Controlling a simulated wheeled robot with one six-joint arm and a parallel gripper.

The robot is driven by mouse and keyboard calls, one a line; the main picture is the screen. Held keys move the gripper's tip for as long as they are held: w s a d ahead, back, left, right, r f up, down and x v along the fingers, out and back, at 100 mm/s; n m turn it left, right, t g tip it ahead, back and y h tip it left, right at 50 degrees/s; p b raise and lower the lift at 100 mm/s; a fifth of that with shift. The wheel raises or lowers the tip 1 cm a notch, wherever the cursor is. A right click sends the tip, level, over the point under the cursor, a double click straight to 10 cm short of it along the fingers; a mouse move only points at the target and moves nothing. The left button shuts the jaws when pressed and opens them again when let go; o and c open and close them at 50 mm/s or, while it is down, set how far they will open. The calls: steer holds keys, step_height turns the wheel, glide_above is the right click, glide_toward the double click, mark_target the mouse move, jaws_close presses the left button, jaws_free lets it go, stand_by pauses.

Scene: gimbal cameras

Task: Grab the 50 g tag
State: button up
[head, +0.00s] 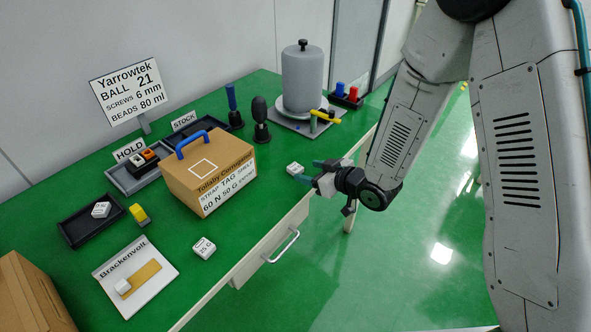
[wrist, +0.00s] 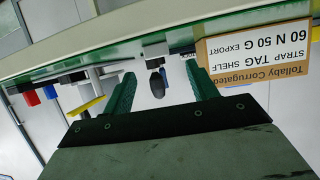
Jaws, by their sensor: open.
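Several small white block-like tags lie about the green bench. One tag (head: 295,168) is near the front edge, right of the cardboard box, just beyond my gripper (head: 309,172). Its marking is too small to read. A second tag (head: 204,249) lies in front of the box; its print looks like 25 G, but I cannot be sure. A third tag (head: 101,210) sits in a black tray.
The cardboard box (head: 208,170) with a blue handle reads "STRAP TAG SHELF 60 N 50 G EXPORT"; it also shows upside down in the wrist view (wrist: 258,55). A grey cylinder (head: 303,80) and dark stamps (head: 260,115) stand behind. A drawer handle (head: 283,247) juts from the bench front.

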mark_target(295, 167)
steer(key=x, duration=0.5)
steer(key=shift+w+a+f, duration=0.1)
steer(key=shift+w+f, duration=0.05)
steer(key=shift+w, duration=0.1)
steer(key=c, duration=1.1)
steer(key=shift+o, duration=0.2)
